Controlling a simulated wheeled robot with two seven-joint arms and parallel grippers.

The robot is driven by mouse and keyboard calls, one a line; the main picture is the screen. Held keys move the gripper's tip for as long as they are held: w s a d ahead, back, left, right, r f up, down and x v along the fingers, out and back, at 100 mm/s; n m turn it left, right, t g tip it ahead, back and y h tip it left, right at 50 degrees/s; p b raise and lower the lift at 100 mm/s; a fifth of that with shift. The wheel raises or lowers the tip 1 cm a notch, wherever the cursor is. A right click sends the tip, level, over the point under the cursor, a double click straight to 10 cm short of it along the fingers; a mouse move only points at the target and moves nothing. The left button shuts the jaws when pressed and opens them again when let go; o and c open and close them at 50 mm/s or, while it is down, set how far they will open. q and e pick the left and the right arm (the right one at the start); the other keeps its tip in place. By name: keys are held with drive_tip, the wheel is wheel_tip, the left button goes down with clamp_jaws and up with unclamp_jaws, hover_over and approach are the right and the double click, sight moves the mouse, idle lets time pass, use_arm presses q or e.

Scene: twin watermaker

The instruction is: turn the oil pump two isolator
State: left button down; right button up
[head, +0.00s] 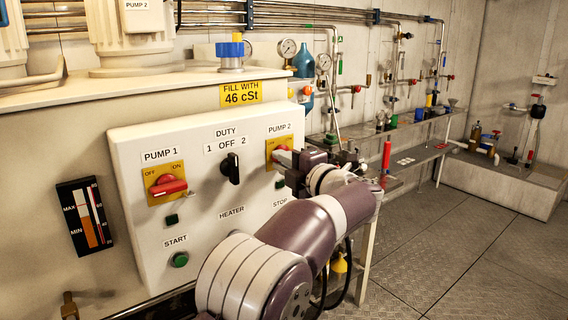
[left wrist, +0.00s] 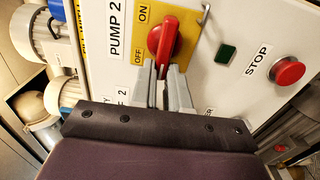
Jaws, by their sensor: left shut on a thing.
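The pump two isolator is a red rotary handle on a yellow plate (head: 271,157) marked OFF and ON, under the PUMP 2 label on the white panel. In the left wrist view the grey fingers (left wrist: 161,72) are shut on the near end of the red handle. My right gripper is not in view.
On the same panel are the pump 1 isolator (head: 167,185), the black duty switch (head: 231,168) and the green start button (head: 180,260). The red stop button (left wrist: 287,71) sits near the gripper. Shelves with bottles and valves stand right, above open floor.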

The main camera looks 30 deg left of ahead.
use_arm(q)
drive_tip(key=shift+f, duration=0.15)
drive_tip(key=c, duration=1.1)
unclamp_jaws()
drive_tip(key=shift+d, duration=0.15)
drive_tip(key=v, duration=1.2)
drive_tip(key=shift+s+d, duration=0.2)
